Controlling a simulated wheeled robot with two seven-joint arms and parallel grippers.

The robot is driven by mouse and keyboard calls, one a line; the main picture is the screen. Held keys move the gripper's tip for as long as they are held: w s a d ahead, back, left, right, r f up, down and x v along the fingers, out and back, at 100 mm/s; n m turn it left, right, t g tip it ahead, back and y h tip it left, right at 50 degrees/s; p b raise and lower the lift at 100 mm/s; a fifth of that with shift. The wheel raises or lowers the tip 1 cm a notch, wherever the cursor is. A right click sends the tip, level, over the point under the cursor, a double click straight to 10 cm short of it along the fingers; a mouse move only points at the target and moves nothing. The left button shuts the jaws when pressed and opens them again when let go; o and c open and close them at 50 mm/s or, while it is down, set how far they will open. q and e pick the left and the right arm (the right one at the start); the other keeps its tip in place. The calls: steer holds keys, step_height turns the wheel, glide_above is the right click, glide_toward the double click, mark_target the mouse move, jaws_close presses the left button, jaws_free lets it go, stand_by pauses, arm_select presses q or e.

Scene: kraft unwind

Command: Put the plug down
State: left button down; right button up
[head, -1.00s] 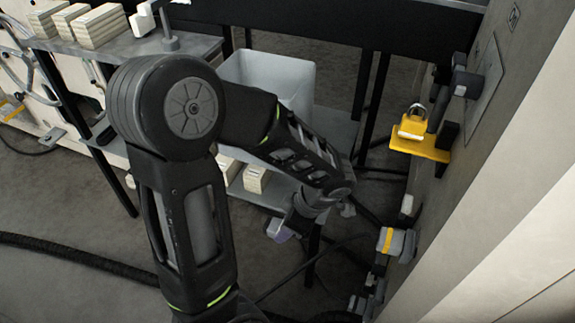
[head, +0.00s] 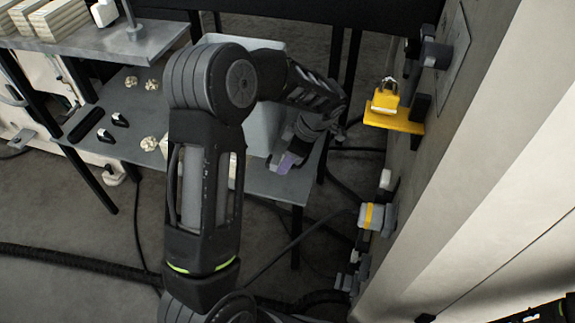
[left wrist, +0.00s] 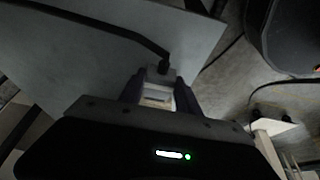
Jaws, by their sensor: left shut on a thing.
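My left gripper (head: 289,162) hangs above the right end of the grey lower shelf (head: 285,190). In the left wrist view its two dark fingers (left wrist: 160,95) are shut on the plug (left wrist: 157,97), a pale block with a dark cable end at its far side. The cable (left wrist: 100,22) runs up and left across the grey shelf surface (left wrist: 150,30). I cannot tell whether the plug touches the shelf. In the head view the plug is too small to make out.
A white bin (head: 265,125) stands on the lower shelf behind my arm. Small dark items (head: 119,120) and pale crumpled pieces (head: 150,144) lie further left. A yellow bracket with a padlock (head: 393,119) juts from the grey cabinet wall at right. Cables hang below.

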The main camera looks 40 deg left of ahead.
arm_select(q)
steer(key=shift+w, duration=0.1)
steer(key=shift+w+a, duration=0.15)
steer(key=shift+w, duration=0.2)
steer(key=shift+f+b, duration=0.45)
steer(key=shift+f, duration=1.3)
steer(key=shift+f, duration=0.1)
steer(key=c, duration=0.9)
jaws_free()
steer(key=shift+o, duration=0.2)
